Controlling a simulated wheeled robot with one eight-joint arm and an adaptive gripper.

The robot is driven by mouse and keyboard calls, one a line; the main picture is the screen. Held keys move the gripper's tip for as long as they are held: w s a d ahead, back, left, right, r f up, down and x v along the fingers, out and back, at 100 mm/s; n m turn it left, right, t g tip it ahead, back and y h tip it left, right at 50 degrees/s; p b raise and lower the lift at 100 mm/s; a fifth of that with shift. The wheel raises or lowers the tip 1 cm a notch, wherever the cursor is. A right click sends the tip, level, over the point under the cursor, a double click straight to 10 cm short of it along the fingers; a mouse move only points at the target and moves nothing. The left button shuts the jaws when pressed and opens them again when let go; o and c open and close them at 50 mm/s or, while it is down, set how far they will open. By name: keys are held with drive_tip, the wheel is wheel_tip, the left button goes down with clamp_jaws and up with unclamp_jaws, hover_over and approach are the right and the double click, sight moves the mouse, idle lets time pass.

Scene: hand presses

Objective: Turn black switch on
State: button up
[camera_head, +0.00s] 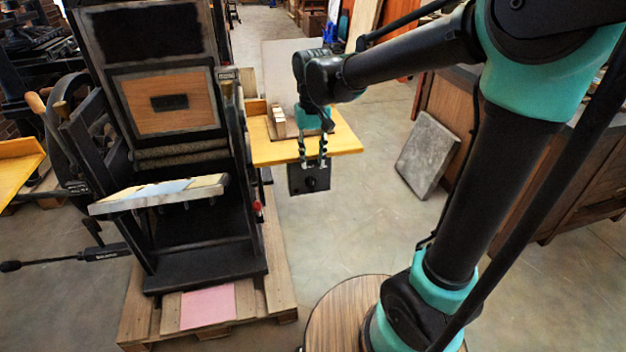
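A black switch box (309,183) with a small dark round knob on its face shows just below the front edge of the yellow wooden shelf. My gripper (313,164) points down in front of the shelf edge, its two dark fingers apart with a gap between them. The fingertips overlap the top of the black box in this view. I cannot tell whether they touch it. The knob is visible below the fingertips, and part of the box's upper edge is hidden by them.
The yellow shelf (342,141) juts out beside a large black hand press (205,261), which stands on a wooden pallet (281,287). A grey slab (428,155) leans against a wooden cabinet (447,116) at right.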

sight(312, 178)
wheel_tip(312, 178, down, 8)
drive_tip(key=shift+f, duration=0.1)
idle(0.4)
clamp_jaws()
